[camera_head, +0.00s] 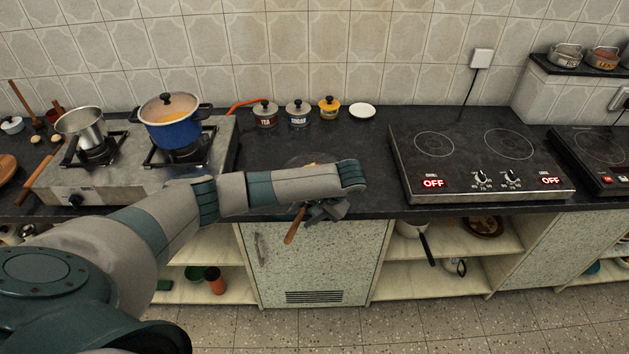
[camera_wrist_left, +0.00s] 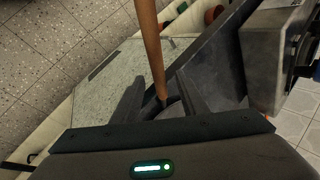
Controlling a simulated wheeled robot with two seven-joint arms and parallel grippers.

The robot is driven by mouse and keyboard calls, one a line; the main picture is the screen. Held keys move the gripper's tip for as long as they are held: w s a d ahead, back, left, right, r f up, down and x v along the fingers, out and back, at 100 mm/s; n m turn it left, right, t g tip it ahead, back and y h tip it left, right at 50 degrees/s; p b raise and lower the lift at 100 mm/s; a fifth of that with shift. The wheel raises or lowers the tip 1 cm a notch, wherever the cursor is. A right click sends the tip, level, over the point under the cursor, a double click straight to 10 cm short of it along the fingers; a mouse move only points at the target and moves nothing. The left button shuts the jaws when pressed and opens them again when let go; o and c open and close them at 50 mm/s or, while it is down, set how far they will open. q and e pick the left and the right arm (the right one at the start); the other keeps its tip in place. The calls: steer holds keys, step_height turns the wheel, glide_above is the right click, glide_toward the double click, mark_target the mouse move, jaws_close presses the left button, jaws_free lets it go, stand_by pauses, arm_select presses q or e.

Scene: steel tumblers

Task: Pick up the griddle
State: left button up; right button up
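The griddle (camera_head: 298,160) lies on the dark counter, mostly hidden behind my left forearm. A sliver of its round plate shows, with something yellowish on it. Its wooden handle (camera_head: 294,226) sticks out past the counter's front edge; it also shows in the left wrist view (camera_wrist_left: 150,45). My left gripper (camera_head: 322,211) is at the counter edge by the handle. In the left wrist view its two fingers (camera_wrist_left: 160,98) stand apart with the handle's inner end between them, and gaps show on both sides. My right gripper is out of view.
A stove (camera_head: 100,185) with a steel pot (camera_head: 82,127) and a blue pot (camera_head: 173,128) stands left. Canisters (camera_head: 298,114) and a white saucer (camera_head: 362,110) are behind. An induction cooktop (camera_head: 470,160) stands right. Cupboards and open shelves lie below the counter.

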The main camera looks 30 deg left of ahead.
arm_select(q)
jaws_close()
stand_by(1.3)
steer(key=shift+w+r, duration=0.1)
